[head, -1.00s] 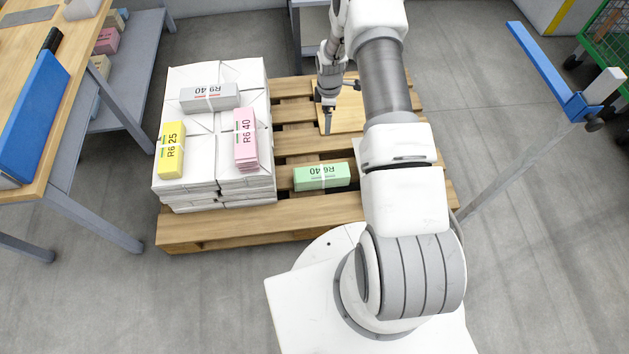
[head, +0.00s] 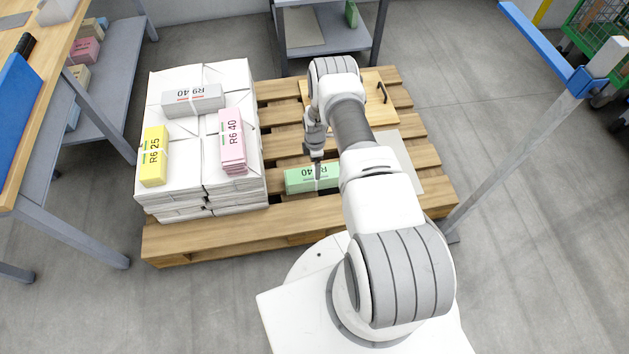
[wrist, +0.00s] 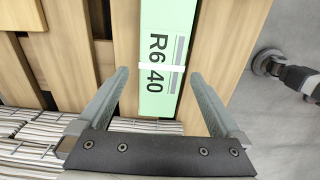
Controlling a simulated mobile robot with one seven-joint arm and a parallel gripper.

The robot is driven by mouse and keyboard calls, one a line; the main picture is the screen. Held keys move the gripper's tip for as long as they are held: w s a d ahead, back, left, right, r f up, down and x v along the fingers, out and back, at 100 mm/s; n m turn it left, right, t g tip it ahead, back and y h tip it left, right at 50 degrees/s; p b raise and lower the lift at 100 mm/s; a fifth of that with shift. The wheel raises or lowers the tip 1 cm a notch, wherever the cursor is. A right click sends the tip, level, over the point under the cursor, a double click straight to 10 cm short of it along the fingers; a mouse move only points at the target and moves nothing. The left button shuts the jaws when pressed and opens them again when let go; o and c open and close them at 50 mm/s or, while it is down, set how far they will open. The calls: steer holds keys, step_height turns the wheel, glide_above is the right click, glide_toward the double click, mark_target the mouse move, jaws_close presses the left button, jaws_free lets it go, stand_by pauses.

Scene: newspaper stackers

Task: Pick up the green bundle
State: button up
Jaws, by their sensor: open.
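The green bundle (head: 300,179) lies on the wooden pallet, to the right of the white stacks, with a white band around it and the print R6 40. My gripper (head: 318,170) is above it in the head view and hides a little of it. In the wrist view the green bundle (wrist: 164,60) runs upward between the open fingers of my gripper (wrist: 158,85). A finger stands on each side, with gaps to the bundle. I cannot tell the exact height of the fingers over it.
White paper stacks (head: 180,135) on the pallet (head: 200,243) carry a yellow bundle (head: 153,155), a pink bundle (head: 233,140) and a grey bundle (head: 193,98). A wooden board (head: 376,100) lies behind my arm. A workbench (head: 60,110) stands left, a blue-topped rail (head: 540,50) right.

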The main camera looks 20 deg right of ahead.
mark_target(299, 180)
step_height(299, 180, down, 6)
steer(key=b, duration=0.2)
steer(key=shift+s+a+f+b, duration=0.15)
steer(key=shift+f+b, duration=0.05)
steer(key=shift+b, duration=0.2)
steer(key=shift+r, duration=0.1)
jaws_close()
